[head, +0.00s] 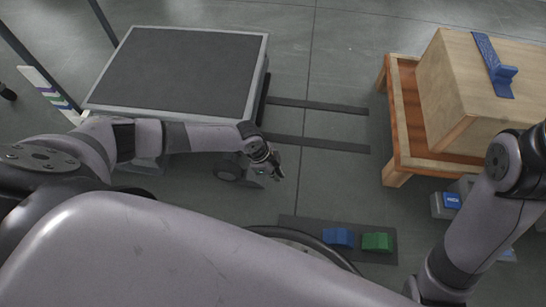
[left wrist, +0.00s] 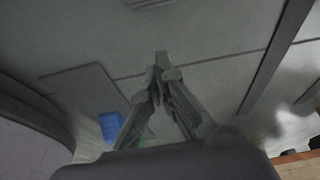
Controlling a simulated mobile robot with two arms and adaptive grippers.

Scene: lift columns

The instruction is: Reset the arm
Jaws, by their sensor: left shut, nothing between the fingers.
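My left arm comes in from the left in the head view and reaches across the front of a cart. My left gripper (head: 274,172) hangs over the floor just right of the cart's front corner. In the left wrist view its fingers (left wrist: 162,72) meet at the tips, shut with nothing between them. My right arm runs down the right edge of the head view. Its gripper is out of the picture.
The cart (head: 180,70) has a dark top. A wooden table (head: 399,125) at right carries a box (head: 450,85) with a blue bracket (head: 495,68). A dark mat (head: 300,222) holds a blue block (head: 338,237) and a green block (head: 377,242). Dark floor strips (head: 320,105) lie between.

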